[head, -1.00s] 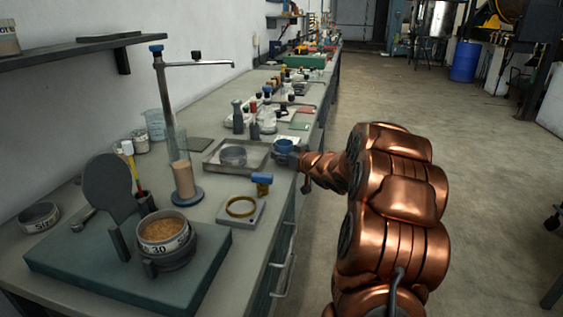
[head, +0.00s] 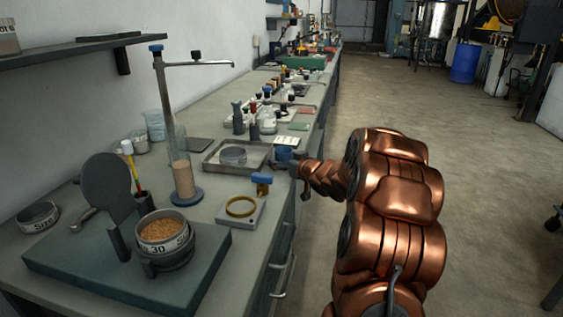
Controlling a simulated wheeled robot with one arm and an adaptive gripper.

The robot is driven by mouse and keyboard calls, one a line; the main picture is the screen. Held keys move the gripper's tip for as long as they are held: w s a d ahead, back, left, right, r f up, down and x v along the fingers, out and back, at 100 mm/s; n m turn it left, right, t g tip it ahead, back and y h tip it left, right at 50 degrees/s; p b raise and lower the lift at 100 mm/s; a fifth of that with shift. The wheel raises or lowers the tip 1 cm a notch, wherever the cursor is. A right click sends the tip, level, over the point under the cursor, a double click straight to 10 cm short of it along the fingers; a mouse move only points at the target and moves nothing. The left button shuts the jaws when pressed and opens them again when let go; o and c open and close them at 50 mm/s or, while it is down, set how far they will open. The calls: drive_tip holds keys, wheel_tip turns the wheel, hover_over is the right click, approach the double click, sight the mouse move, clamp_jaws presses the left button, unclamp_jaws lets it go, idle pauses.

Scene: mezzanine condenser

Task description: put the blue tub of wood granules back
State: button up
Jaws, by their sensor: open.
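The blue tub (head: 284,153) is at the bench's right edge, just right of the shallow metal tray. It is small and partly hidden by my gripper, so its contents do not show. My gripper (head: 282,164) is open at the near side of the tub. Whether its fingers touch the tub I cannot tell. Brown wood granules fill the round sieve marked 30 (head: 163,232) on the green-grey base in front.
The metal tray (head: 208,168) holds a round dish. A scale-like block with a brass ring (head: 240,209), a stand with a glass cylinder (head: 183,178) and several bottles (head: 253,128) crowd the bench (head: 220,262).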

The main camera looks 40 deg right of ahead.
drive_tip(key=shift+r, duration=0.1)
drive_tip(key=shift+s+r, duration=0.1)
drive_tip(key=shift+s, duration=0.1)
drive_tip(key=s+r, duration=0.2)
drive_tip(key=s, duration=0.9)
drive_tip(key=shift+s+a+r, duration=0.15)
drive_tip(key=shift+s+a, duration=0.05)
drive_tip(key=shift+a, duration=0.1)
idle(0.6)
